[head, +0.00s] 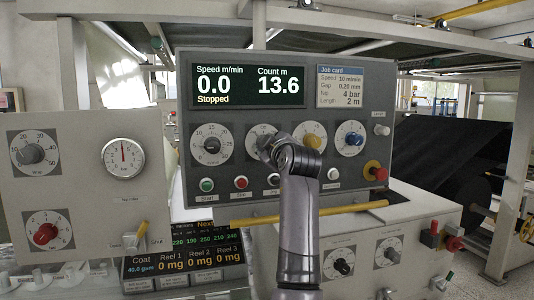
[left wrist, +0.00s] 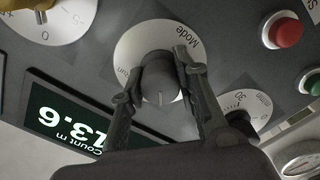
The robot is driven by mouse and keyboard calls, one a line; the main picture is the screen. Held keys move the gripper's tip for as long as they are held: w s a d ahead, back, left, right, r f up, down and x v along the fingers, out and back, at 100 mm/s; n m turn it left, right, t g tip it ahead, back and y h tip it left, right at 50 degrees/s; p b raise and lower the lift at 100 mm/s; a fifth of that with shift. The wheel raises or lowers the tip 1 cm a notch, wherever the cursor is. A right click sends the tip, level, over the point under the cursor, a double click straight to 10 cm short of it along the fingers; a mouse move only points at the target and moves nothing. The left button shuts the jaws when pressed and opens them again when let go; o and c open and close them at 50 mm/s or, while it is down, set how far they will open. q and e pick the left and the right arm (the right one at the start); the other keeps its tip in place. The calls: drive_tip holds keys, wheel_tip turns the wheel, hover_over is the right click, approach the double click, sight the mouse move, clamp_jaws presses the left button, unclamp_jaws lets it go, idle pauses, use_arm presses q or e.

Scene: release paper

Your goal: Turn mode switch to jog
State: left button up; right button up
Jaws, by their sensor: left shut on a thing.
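The mode switch is a dark round knob on a white dial (head: 257,130) in the middle of the grey panel, below the display. In the head view my left gripper (head: 268,148) covers most of it. In the left wrist view, which is turned nearly upside down, the knob (left wrist: 161,80) sits between the two fingers of my left gripper (left wrist: 157,82), which is shut on it. A pale line on the knob points toward the display side. "Mode" and part of "Run" show on the dial; I cannot read a jog mark. My right gripper is not in view.
The display (head: 248,86) reads 0.0 speed, 13.6 count and Stopped. A speed dial (head: 211,144) is left of the switch; yellow (head: 312,141) and blue (head: 354,139) knobs are right of it. Green (head: 207,185) and red (head: 240,182) buttons and a red emergency stop (head: 375,171) sit below.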

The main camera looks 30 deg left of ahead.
use_arm(q)
drive_tip(key=shift+n, duration=0.6)
drive_tip(key=o, duration=1.2)
drive_tip(key=shift+c, duration=0.2)
drive_tip(key=shift+d, duration=0.1)
drive_tip(key=v, duration=0.7)
drive_tip(key=shift+s, duration=0.2)
